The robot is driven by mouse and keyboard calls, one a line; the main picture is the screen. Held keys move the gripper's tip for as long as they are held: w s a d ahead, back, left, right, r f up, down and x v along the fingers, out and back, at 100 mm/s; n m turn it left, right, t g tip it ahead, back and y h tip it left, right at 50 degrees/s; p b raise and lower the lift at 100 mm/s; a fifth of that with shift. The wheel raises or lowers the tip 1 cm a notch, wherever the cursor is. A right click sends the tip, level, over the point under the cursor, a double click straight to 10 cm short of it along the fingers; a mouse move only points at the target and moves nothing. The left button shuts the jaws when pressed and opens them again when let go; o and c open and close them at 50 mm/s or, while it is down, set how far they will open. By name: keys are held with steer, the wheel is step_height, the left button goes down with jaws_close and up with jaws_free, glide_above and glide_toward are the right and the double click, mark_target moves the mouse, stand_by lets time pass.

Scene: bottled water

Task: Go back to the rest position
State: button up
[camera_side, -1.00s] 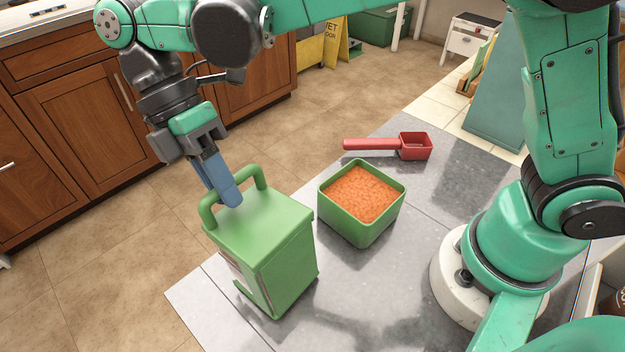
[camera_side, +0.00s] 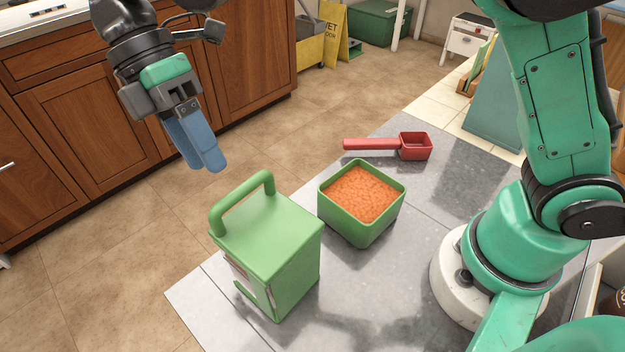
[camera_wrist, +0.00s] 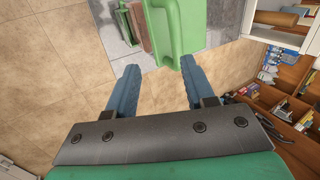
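My gripper (camera_side: 193,152) is raised above and to the left of a green box with a looped handle (camera_side: 268,245) in the side view. Its two blue fingers are apart with nothing between them, and it touches nothing. The wrist view also shows my gripper (camera_wrist: 158,85) with its fingers spread wide. The green box (camera_wrist: 180,28) lies beyond the fingertips there, cut off by the top edge. In the side view the box stands upright near the table's left edge.
A green tub of orange grains (camera_side: 362,194) stands on the grey table (camera_side: 385,290) right of the box. A red scoop (camera_side: 400,146) lies behind it. Wooden cabinets (camera_side: 85,115) stand at the left. A yellow wet-floor sign (camera_side: 335,35) stands at the back.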

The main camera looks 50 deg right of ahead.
steer(key=shift+w+r, duration=0.25)
steer(key=shift+r, duration=0.3)
steer(key=shift+d, duration=0.1)
steer(key=s+d+f+m+t, duration=0.1)
steer(key=d+f+m+t, duration=0.1)
steer(key=d+m+t, duration=0.4)
steer(key=s+d+f+m+t, duration=0.2)
steer(key=d+m+t, duration=0.4)
steer(key=d+m, duration=0.6)
steer(key=shift+s+d+f+m+t, duration=0.25)
steer(key=shift+d+f+t, duration=0.2)
steer(key=shift+d, duration=0.55)
